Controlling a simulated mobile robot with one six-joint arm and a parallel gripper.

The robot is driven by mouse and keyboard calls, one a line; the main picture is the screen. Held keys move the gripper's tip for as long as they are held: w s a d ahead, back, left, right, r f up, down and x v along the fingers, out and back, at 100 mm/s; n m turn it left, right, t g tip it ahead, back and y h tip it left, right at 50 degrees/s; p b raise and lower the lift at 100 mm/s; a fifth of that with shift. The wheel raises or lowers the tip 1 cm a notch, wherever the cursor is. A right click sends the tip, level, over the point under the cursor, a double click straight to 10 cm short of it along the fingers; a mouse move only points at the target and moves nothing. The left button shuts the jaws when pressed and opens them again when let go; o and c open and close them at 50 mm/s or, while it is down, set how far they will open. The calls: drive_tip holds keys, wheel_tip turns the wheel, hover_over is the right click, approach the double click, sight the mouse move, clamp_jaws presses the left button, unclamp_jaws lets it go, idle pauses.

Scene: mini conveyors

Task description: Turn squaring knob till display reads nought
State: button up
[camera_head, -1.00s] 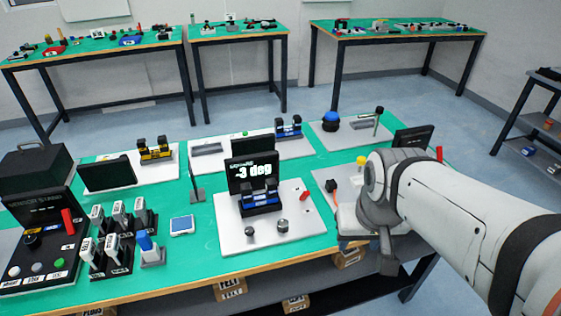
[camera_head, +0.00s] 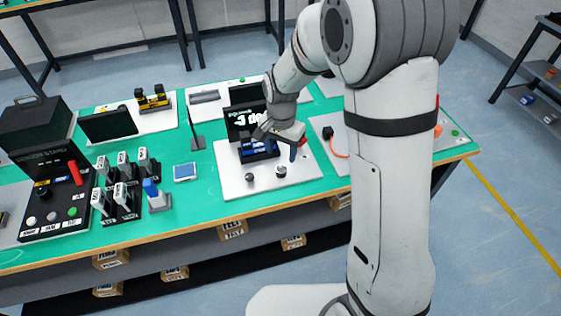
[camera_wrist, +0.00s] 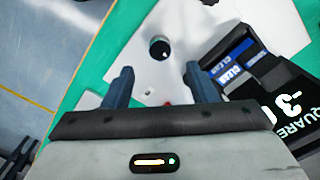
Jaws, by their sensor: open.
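The display (camera_head: 243,121) stands on a white board (camera_head: 229,190); its reading is partly hidden by my arm. In the wrist view the display (camera_wrist: 288,117) shows "SQUARE" and "-3", its right side cut off. Two knobs stand at the board's front: a right knob (camera_head: 280,171) and a left knob (camera_head: 249,177). I cannot tell which is the squaring knob. In the wrist view the dark-topped right knob (camera_wrist: 160,47) lies beyond and between my fingertips, apart from them. My gripper (camera_head: 277,141) is open and empty above the board, its fingers also in the wrist view (camera_wrist: 158,75).
A black fixture with blue "CLEAR" labels (camera_wrist: 236,62) stands close beside my gripper. A small red part (camera_wrist: 168,103) shows on the board. Several white-labelled blocks (camera_head: 123,180) and a blue-screened device (camera_head: 185,172) stand left. Green table surface (camera_head: 200,225) in front is clear.

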sight(281, 169)
wheel_tip(281, 169, down, 8)
drive_tip(key=shift+r, duration=0.25)
drive_tip(key=shift+c, duration=0.5)
drive_tip(key=c, duration=0.9)
drive_tip(key=shift+o, duration=0.2)
drive_tip(key=shift+n, duration=0.3)
